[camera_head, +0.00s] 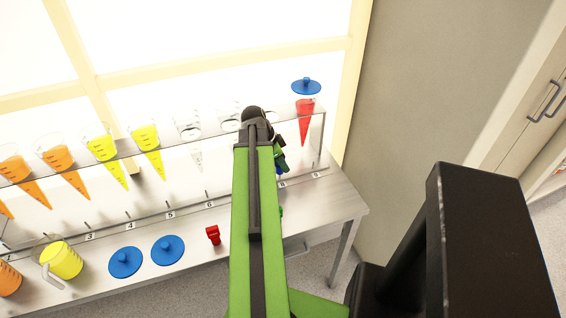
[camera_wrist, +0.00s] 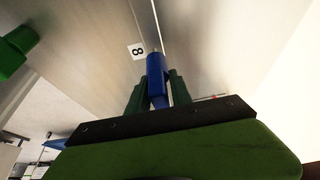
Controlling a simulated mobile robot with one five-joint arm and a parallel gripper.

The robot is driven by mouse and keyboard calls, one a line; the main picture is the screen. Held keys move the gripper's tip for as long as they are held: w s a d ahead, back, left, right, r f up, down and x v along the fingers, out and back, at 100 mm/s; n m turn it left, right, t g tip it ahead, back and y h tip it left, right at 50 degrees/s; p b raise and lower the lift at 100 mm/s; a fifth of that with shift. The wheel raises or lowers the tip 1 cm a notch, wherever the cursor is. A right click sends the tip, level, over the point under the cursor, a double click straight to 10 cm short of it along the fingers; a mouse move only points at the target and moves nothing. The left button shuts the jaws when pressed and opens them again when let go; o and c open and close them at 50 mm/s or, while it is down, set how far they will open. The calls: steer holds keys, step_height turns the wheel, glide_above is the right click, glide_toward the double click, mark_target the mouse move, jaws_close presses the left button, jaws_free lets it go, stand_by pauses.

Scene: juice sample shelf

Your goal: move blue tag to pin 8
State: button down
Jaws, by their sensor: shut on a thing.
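The blue tag (camera_wrist: 156,68) is a small blue piece held between the green fingers of my gripper (camera_wrist: 156,90) in the wrist view. Its far end is beside the label with 8 (camera_wrist: 137,50). Whether it touches or sits on the pin there cannot be told; the pin itself is not clear. In the head view my gripper (camera_head: 281,158) is over the right part of the bench's back strip, and only a speck of the blue tag (camera_head: 279,171) shows. My arm hides the strip around label 7.
A red tag (camera_head: 213,235) and two blue lids (camera_head: 125,262) (camera_head: 167,250) lie on the bench. A clear rack (camera_head: 70,160) above holds several juice cones, including a red cone (camera_head: 305,122) right of my gripper. A green piece (camera_wrist: 14,52) is at left in the wrist view.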

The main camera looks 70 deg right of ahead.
steer(key=shift+f+b, duration=1.05)
steer(key=shift+f, duration=0.1)
stand_by(0.4)
steer(key=c, duration=1.1)
jaws_free()
steer(key=shift+r, duration=0.1)
steer(key=p+v, duration=1.6)
steer(key=v, duration=0.1)
steer(key=shift+w+r, duration=0.15)
